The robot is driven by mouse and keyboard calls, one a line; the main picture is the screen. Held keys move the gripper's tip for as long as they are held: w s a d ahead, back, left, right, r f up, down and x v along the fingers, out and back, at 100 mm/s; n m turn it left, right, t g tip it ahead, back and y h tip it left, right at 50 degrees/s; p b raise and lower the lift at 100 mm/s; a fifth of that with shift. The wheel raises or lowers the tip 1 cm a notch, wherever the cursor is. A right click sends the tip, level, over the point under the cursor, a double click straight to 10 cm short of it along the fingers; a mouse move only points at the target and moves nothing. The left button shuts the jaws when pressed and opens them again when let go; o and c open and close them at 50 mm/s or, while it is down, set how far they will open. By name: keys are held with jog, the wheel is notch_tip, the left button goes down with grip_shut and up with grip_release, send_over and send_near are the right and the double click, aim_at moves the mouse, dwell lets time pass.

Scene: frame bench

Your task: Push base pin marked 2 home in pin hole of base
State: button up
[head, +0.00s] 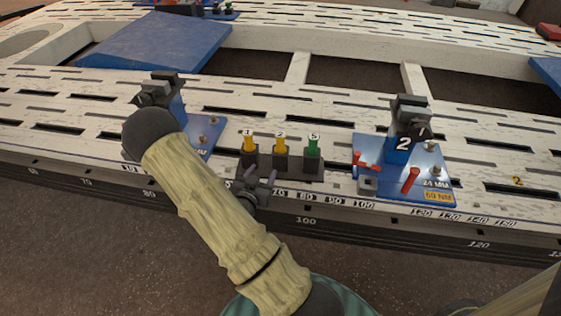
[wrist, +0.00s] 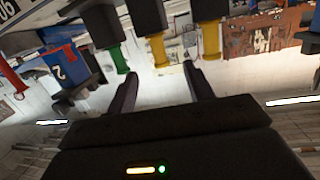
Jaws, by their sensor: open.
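A blue base (head: 433,172) with an upright block marked 2 (head: 403,143) stands at the right of the bench; the block also shows in the wrist view (wrist: 62,70). A slanted red pin (head: 411,180) stands at the base's front; how deep it sits I cannot tell. A red handle (head: 361,160) is at the base's left. Small numbered caps top two yellow pins, left (head: 249,142) and middle (head: 280,143), and a green pin (head: 314,143); the middle number is hard to read. My gripper (head: 259,178) is open and empty, in front of the pin rack.
The black pin rack (head: 312,163) stands near the bench's front edge, left of the base. Another blue base (head: 203,140) is partly behind my arm. The slotted white bench top (head: 330,115) is clear behind the rack.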

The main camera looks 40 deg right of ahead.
aim_at(280, 149)
jog(key=shift+s+d+f+t+h+b, duration=0.15)
jog(key=shift+f+h+b, duration=0.1)
jog(key=shift+f, duration=0.15)
jog(key=shift+s+d+f+t+h+b, duration=0.1)
jog(key=shift+f+t+h+b, duration=0.1)
jog(key=shift+f+b, duration=0.15)
jog(key=shift+s+d+f+t+h+b, duration=0.15)
jog(key=shift+f+h+b, duration=0.1)
jog(key=shift+f, duration=0.2)
jog(key=shift+w, duration=0.1)
jog(key=b+x, duration=0.4)
jog(key=x, duration=0.7)
jog(key=shift+w+d, duration=0.1)
jog(key=shift+d, duration=0.05)
jog(key=shift+w+d, duration=0.2)
jog(key=shift+d, duration=0.1)
jog(key=b+x, duration=0.3)
jog(key=x, duration=0.2)
jog(key=shift+w+r, duration=0.1)
jog(key=shift+r, duration=0.05)
